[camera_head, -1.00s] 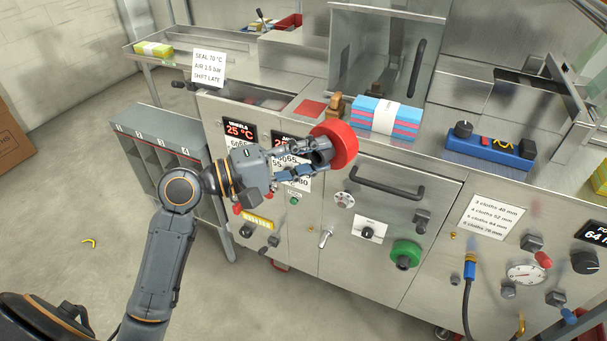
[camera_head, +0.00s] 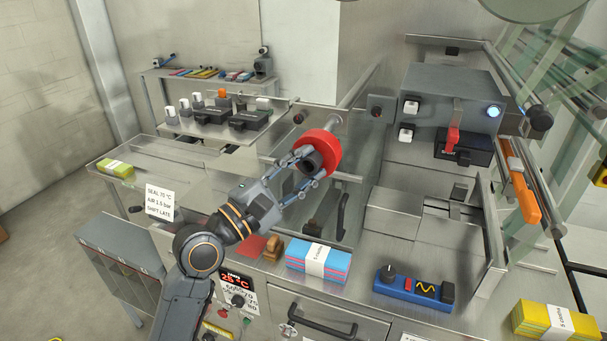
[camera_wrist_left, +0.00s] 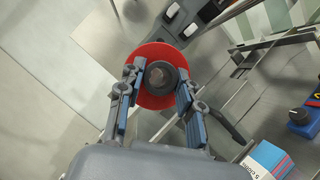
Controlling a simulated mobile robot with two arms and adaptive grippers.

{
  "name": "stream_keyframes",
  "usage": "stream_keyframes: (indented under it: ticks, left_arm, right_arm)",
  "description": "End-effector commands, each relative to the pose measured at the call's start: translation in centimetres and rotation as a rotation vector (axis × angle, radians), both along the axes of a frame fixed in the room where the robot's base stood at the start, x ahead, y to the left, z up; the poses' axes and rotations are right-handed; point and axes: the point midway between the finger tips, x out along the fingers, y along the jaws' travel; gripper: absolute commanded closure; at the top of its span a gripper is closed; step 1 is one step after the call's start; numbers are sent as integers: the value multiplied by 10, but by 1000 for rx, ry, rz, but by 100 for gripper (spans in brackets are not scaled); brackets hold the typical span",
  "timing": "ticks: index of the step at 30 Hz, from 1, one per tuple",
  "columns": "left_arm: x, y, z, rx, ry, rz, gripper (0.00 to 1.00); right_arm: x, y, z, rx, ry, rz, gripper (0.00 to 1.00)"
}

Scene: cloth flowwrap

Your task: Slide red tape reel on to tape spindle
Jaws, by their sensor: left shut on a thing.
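The red tape reel (camera_head: 327,146) is a thick red disc with a dark hub. My left gripper (camera_head: 308,165) is shut on the hub and holds the reel in the air above the machine's front edge. In the left wrist view the reel (camera_wrist_left: 147,57) lies beyond the fingertips (camera_wrist_left: 160,82), which sit on either side of the hub. A steel rod (camera_head: 358,88) shows behind the reel in the head view; I cannot tell whether it is the tape spindle or whether the reel touches it. My right gripper is not in view.
A blue and pink cloth stack (camera_head: 318,262), a wooden-brown stamp (camera_head: 273,249) and a blue control box (camera_head: 413,289) stand on the front ledge. A grey machine housing (camera_head: 455,95) stands at the back right. A yellow cloth pack (camera_head: 555,322) lies at front right.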

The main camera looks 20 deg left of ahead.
Motion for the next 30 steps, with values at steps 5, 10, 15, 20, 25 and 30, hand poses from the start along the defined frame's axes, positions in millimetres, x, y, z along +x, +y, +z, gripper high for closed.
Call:
stream_keyframes:
  ticks: [5, 10, 15, 20, 25, 30]
  left_arm:
    - [0, 1, 4, -6, -1, 2, 95]
    - [0, 0, 3, -5, -2, 2, 95]
    - [-1, 1, 4, -5, -6, 6, 95]
    - [10, 1, 3, -4, -9, 6, 95]
    - [27, 0, 4, -5, -9, 5, 95]
    - [44, 0, 3, -4, -9, 5, 95]
  right_arm:
    - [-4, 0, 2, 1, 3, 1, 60]
    - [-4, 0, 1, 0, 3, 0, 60]
    - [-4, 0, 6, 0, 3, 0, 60]
    - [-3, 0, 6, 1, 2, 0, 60]
    - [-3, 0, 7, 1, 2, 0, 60]
    - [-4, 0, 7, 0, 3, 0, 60]
